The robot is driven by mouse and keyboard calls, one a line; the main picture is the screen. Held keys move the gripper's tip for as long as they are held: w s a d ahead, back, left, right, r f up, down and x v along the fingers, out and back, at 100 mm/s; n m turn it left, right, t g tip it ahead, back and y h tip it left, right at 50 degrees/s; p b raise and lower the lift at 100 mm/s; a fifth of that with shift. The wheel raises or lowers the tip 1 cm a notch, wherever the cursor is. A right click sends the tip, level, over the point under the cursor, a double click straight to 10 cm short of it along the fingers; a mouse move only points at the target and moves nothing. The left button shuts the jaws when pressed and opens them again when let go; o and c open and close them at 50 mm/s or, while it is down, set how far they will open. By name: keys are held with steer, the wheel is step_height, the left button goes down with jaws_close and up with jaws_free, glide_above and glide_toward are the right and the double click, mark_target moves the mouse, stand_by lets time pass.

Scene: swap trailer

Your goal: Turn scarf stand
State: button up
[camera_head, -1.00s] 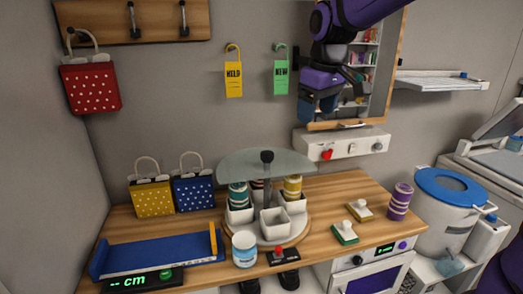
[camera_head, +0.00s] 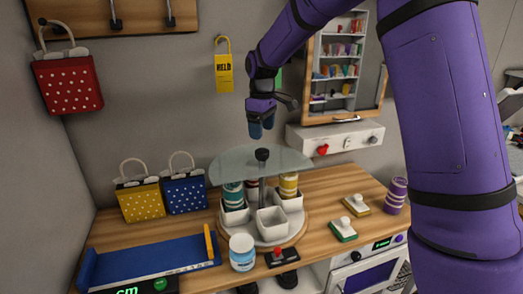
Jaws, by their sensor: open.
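The scarf stand (camera_head: 289,227) stands in the middle of the wooden counter. It has a round base, several white square cups, a translucent top disc (camera_head: 235,166) and a dark knob (camera_head: 262,154) on its post. Rolled scarves sit in some cups: a teal striped one (camera_head: 233,194) at left and a yellow striped one (camera_head: 288,184) at right. The front cup (camera_head: 271,222) looks empty. My gripper (camera_head: 262,128) is open and points down, above the knob and apart from it. Its fingertips partly overlap each other in this view.
A blue tray (camera_head: 150,262), a white jar (camera_head: 242,252) and a red-button box (camera_head: 281,256) lie in front. Yellow (camera_head: 140,202) and blue (camera_head: 185,193) dotted bags stand left. Stamps (camera_head: 343,230) and a purple roll (camera_head: 395,195) are right. A white wall box (camera_head: 335,138) is behind.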

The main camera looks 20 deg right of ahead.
mark_target(262, 150)
step_height(262, 150, down, 8)
steer(key=shift+r, duration=0.2)
steer(key=c, duration=1.3)
